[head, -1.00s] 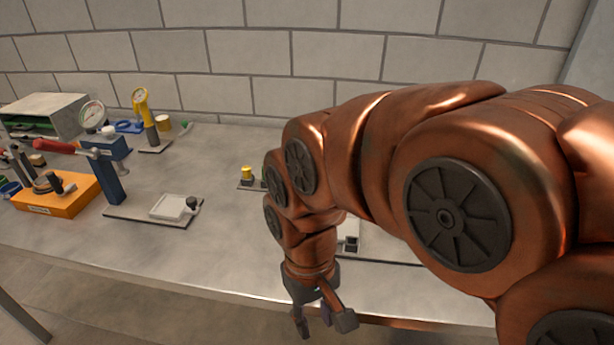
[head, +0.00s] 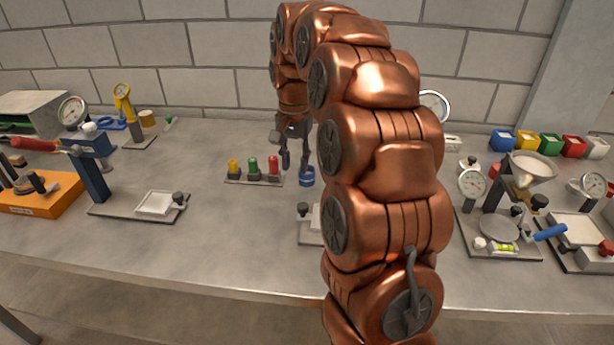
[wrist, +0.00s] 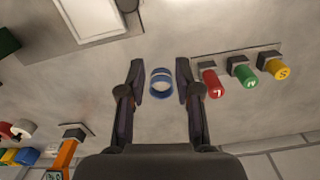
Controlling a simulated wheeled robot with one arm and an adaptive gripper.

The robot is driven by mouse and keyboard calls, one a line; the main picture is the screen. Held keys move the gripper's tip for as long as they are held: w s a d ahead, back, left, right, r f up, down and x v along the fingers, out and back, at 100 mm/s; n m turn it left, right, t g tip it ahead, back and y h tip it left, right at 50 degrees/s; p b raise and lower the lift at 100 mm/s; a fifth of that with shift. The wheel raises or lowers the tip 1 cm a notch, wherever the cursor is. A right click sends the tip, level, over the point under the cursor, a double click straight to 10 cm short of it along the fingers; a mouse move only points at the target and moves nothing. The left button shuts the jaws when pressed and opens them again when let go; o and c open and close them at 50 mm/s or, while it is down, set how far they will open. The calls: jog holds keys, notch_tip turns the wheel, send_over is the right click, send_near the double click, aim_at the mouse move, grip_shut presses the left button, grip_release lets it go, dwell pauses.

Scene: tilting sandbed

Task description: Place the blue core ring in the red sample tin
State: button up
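The blue core ring (head: 307,177) stands on the grey bench just right of a row of coloured pegs. In the wrist view the ring (wrist: 161,86) lies between the two fingers of my gripper (wrist: 161,79), with a gap on each side. My gripper (head: 296,160) is open and points down at the ring in the head view; its exact height above the bench is hard to tell. A small open red tin (head: 573,146) stands in a row of coloured tins at the back right, far from my gripper.
Yellow, green and red pegs (head: 253,167) stand on a plate close left of the ring. A funnel stand with a dial (head: 495,195) stands on the right, before the tins. My arm hides part of the middle bench. The front left-centre bench is clear.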

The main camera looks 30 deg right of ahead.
aim_at(314, 172)
jog(key=w+d+f+m, duration=0.1)
jog(key=w+d+m, duration=0.25)
jog(key=d, duration=0.35)
jog(key=shift+n, duration=0.35)
jog(key=shift+d+f+p, duration=0.2)
jog(key=shift+f+p, duration=0.4)
jog(key=shift+f, duration=1.25)
jog(key=shift+d+f+p, duration=0.2)
jog(key=shift+f+p, duration=0.35)
jog(key=shift+f, duration=1.65)
jog(key=shift+c, duration=0.3)
grip_shut()
